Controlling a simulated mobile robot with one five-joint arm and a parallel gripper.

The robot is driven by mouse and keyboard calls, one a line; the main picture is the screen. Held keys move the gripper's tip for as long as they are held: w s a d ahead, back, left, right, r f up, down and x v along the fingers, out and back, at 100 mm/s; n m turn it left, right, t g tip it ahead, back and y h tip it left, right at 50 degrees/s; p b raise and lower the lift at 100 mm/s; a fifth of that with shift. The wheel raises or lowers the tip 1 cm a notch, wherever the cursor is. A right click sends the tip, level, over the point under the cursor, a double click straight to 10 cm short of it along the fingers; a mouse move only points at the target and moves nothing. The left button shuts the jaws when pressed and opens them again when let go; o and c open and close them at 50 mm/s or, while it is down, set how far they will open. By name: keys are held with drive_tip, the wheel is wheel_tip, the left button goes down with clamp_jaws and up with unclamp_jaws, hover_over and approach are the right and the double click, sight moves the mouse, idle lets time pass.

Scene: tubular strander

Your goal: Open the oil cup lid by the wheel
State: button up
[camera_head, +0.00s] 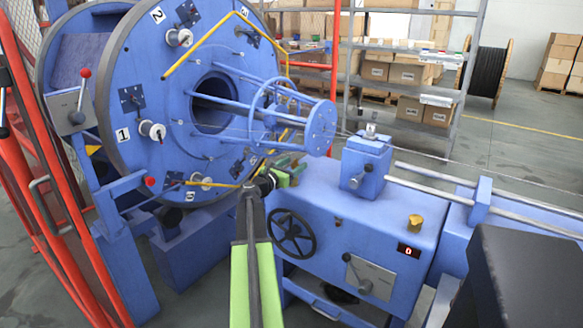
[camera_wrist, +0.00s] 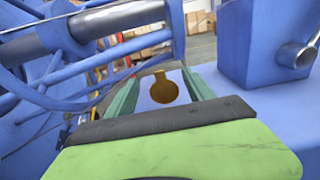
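A gold-brown round lid with a narrow tab (camera_wrist: 164,88) shows in the wrist view, on a pale blue surface beyond my gripper. My gripper (camera_wrist: 160,78) has its two green fingers apart, one to each side of the lid in the picture; I see no contact. In the head view my gripper (camera_head: 292,170) is over the far left of the blue machine housing, above and behind the black spoked wheel (camera_head: 291,233). The lid does not show there. Another brass cup (camera_head: 415,222) stands on the housing top, further right.
The large blue disc (camera_head: 150,110) with spools and the blue rod cage (camera_head: 290,112) are close to the left and above my gripper. A blue block with a lever (camera_head: 367,165) stands to its right. A red guard frame (camera_head: 45,170) is at the far left.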

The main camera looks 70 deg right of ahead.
clamp_jaws()
drive_tip(key=shift+d+r+y+p, duration=0.1)
drive_tip(key=shift+r+y+p, duration=0.35)
drive_tip(key=shift+p, duration=0.7)
drive_tip(key=shift+d+r+y+p, duration=0.2)
drive_tip(key=shift+r+y+p, duration=0.05)
drive_tip(key=shift+p, duration=0.7)
drive_tip(key=shift+d+y+p, duration=0.15)
drive_tip(key=shift+y+p, duration=0.15)
drive_tip(key=shift+p, duration=0.3)
drive_tip(key=shift+d+f+t+y+p, duration=0.1)
drive_tip(key=shift+f+t+y+p, duration=0.2)
drive_tip(key=shift+t+p, duration=0.25)
drive_tip(key=shift+f, duration=0.2)
drive_tip(key=shift+o, duration=0.3)
unclamp_jaws()
drive_tip(key=shift+g, duration=0.25)
drive_tip(key=shift+s, duration=0.1)
